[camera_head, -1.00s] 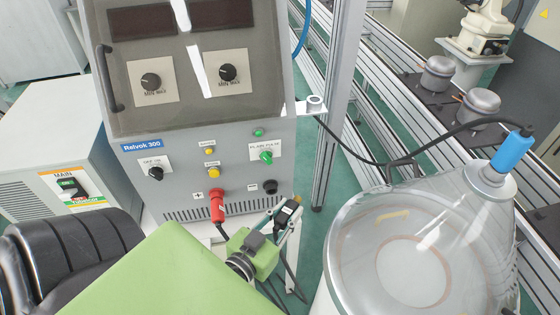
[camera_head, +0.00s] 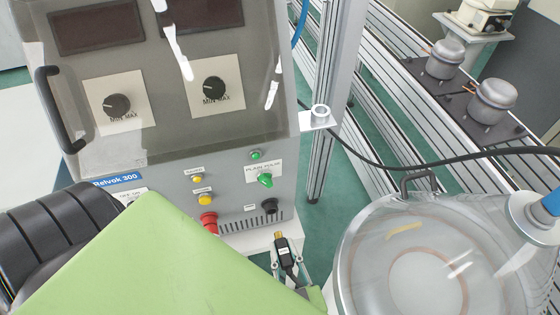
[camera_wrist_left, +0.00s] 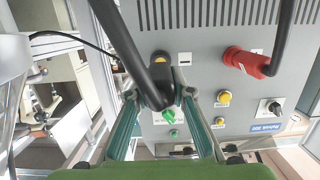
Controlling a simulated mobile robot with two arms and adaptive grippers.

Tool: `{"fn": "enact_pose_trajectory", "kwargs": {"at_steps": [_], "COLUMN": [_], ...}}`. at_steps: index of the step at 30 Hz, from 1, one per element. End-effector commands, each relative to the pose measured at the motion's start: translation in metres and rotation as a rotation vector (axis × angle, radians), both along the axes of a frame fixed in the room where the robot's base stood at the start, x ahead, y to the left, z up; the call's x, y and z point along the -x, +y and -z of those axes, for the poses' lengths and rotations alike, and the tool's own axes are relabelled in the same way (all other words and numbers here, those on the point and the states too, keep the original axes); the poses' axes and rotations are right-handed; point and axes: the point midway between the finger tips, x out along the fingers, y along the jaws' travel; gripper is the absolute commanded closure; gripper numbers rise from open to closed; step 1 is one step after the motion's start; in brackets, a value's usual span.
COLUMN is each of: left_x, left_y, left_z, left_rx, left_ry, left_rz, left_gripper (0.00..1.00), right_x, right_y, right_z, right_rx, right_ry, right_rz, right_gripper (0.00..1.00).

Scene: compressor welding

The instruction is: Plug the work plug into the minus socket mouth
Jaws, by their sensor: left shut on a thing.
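The work plug (camera_head: 285,252), black with a brass tip, is upright in the fingers of my left gripper (camera_head: 285,266), its tip toward the panel. In the wrist view my left gripper (camera_wrist_left: 157,86) is shut on the black plug (camera_wrist_left: 158,74), with its cable (camera_wrist_left: 122,40) running up and left. The minus socket (camera_head: 269,206) is a black round mouth low on the panel, right of its small label. The plug tip is below and slightly right of the socket in the head view, apparently apart from it. In the wrist view the plug covers the socket area. My right gripper is not in view.
A red plug (camera_head: 209,221) sits in the socket left of the minus one; it also shows in the wrist view (camera_wrist_left: 245,63). A green knob (camera_head: 265,180) is above the minus socket. A metal post (camera_head: 335,90) and a clear dome (camera_head: 400,240) stand to the right.

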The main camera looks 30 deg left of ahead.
Motion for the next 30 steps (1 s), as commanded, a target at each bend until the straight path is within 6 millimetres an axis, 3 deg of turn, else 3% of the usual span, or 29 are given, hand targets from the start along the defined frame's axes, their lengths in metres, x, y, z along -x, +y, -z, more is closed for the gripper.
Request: {"fn": "enact_pose_trajectory", "kwargs": {"at_steps": [4,12,23,30], "left_x": [0.0,-0.001,-0.027,-0.037], "left_y": [0.0,0.001,0.032,0.043], "left_z": [0.0,-0.003,-0.002,-0.002], "left_rx": [0.001,-0.003,-0.004,-0.002], "left_ry": [-0.001,-0.006,-0.007,-0.005], "left_rz": [0.0,0.011,0.011,0.011], "left_gripper": [1.0,1.0,1.0,1.0], "right_x": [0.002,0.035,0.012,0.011], "right_y": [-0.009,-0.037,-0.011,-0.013], "right_z": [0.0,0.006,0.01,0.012], "right_rx": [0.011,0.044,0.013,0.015], "right_ry": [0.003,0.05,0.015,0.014], "right_rz": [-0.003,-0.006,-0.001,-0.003], "right_gripper": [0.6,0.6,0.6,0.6]}}
